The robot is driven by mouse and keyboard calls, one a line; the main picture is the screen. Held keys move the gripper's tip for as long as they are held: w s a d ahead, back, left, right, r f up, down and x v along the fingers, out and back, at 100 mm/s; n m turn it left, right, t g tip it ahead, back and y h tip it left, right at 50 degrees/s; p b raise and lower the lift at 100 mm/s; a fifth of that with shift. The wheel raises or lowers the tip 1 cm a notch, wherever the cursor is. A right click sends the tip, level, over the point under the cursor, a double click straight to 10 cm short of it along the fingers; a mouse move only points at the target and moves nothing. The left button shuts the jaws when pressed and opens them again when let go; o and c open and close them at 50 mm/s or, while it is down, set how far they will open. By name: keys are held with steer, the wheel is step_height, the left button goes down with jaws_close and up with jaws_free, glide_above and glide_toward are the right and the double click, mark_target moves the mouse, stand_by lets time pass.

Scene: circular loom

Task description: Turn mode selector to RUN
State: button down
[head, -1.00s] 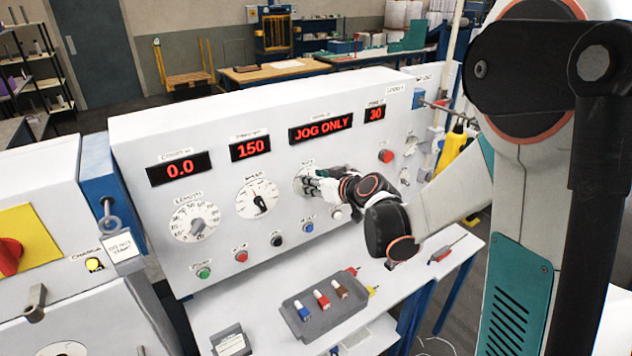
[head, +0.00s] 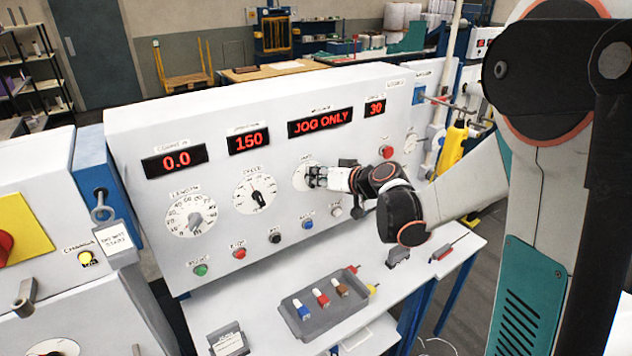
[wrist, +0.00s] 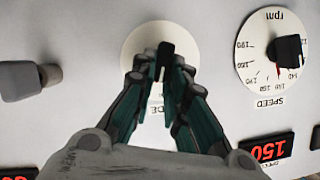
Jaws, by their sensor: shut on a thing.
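The mode selector is a black knob (wrist: 166,50) on a round pale dial, third in the row of dials on the white panel. The dial (head: 300,180) is partly covered by my gripper (head: 314,177) in the head view. In the wrist view, which is upside down, my gripper (wrist: 168,70) is shut on the knob, with a teal-lined finger on each side. The dial's marks are hidden, so I cannot read its position. The display above (head: 320,122) reads JOG ONLY.
The speed dial (head: 255,193) and length dial (head: 190,214) are to the left. A row of push buttons runs below, and a red button (head: 386,152) is to the right. A grey tray (head: 330,320) with small coloured items lies on the table.

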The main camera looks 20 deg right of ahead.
steer(key=shift+w+d+f+m+y+b, duration=0.15)
steer(key=shift+m+y+b, duration=0.35)
steer(key=shift+m+b, duration=0.3)
steer(key=shift+s+d+f+m+y+b, duration=0.1)
steer(key=shift+d+m+y+b, duration=0.1)
steer(key=shift+m+y+b, duration=0.4)
steer(key=shift+w+d+f+m+y+b, duration=0.15)
steer(key=shift+m+y+b, duration=0.25)
steer(key=shift+m+b, duration=0.5)
steer(key=c, duration=1.6)
jaws_free()
steer(key=shift+s, duration=0.1)
steer(key=v, duration=1.2)
steer(key=shift+r, duration=0.15)
